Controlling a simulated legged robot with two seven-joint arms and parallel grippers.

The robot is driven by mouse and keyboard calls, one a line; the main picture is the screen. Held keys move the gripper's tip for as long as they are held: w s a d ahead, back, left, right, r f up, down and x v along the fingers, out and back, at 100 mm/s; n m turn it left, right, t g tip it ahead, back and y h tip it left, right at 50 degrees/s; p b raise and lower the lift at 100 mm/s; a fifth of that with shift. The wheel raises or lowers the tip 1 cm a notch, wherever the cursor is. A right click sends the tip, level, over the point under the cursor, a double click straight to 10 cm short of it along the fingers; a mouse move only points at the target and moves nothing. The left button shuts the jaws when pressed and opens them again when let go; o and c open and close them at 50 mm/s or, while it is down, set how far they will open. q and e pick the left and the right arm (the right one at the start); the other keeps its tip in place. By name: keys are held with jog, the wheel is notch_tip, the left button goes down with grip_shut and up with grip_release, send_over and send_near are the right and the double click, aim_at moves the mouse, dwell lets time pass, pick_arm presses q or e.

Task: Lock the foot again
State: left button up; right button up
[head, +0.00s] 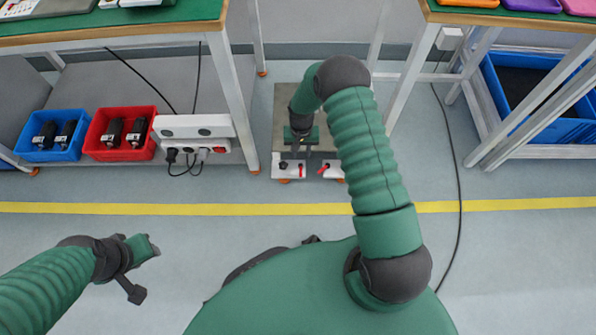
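A low unit stands on the floor between the two benches, with a grey-brown top (286,105) and a white front strip (312,171). A dark knob (284,165) and small red levers (323,168) sit on the strip. Orange feet show under it. My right gripper (299,148) points down just behind the strip, near the levers. I cannot tell whether it touches them, or whether its fingers are closed. My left gripper (150,246) hangs over open floor at the lower left, away from the unit. Its finger state is unclear.
A blue bin (28,150) and a red bin (99,152) with black parts sit under the left bench, beside a white power strip (193,127) with plugs. Bench legs flank the unit. A cable (456,180) runs along the right floor.

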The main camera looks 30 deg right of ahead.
notch_tip(320, 180, down, 15)
jog(key=b, duration=0.8)
jog(key=shift+r, duration=0.1)
jog(key=shift+f, duration=0.35)
jog(key=shift+c, duration=0.4)
grip_shut()
